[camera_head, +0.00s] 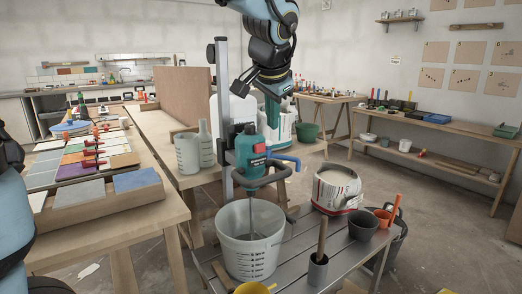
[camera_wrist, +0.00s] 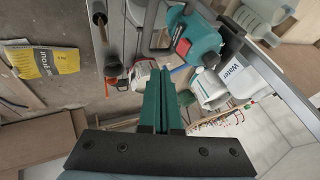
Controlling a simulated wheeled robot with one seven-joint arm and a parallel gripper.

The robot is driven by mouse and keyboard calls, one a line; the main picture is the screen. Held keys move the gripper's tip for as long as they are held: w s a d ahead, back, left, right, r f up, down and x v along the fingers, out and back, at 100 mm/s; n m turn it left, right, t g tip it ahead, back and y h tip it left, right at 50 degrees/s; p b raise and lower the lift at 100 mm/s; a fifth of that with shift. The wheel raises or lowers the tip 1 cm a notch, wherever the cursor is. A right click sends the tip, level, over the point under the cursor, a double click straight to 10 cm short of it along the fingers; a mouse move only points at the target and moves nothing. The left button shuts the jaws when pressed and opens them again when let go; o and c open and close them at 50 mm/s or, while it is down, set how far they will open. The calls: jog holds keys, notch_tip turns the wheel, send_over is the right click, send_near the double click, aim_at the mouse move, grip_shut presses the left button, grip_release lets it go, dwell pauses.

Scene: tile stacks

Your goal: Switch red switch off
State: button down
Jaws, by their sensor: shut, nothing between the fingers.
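The red switch (camera_head: 259,148) is a small red patch on the teal mixer (camera_head: 245,158), which hangs on a metal stand above a translucent bucket (camera_head: 252,262). In the wrist view the red switch (camera_wrist: 183,47) shows on the teal mixer body (camera_wrist: 205,40), up and right of my fingertips. My gripper (camera_head: 272,124) points down with its teal fingers together, just above and slightly right of the switch in the head view. The fingers also show together and empty in the wrist view (camera_wrist: 160,72). I cannot tell whether the switch is on or off.
The grey stand post (camera_head: 222,115) rises left of the mixer. A white open bag (camera_head: 336,187) and a dark pot (camera_head: 358,222) stand on the slatted bench. A white Water container (camera_wrist: 238,77) is beside the mixer.

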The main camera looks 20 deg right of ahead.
aim_at(264, 145)
jog(key=x, duration=0.3)
jog(key=w+p+x, duration=0.1)
jog(key=x, duration=0.3)
jog(key=p+x, duration=0.1)
jog(key=x, duration=0.3)
jog(key=shift+w+a+r, duration=0.3)
jog(key=shift+w+a, duration=0.05)
jog(key=shift+w, duration=0.1)
jog(key=shift+w+a+f+p, duration=0.1)
jog(key=shift+w+f+p, duration=0.2)
jog(key=shift+w, duration=0.45)
jog(key=shift+f+b, duration=0.1)
jog(key=shift+b, duration=0.2)
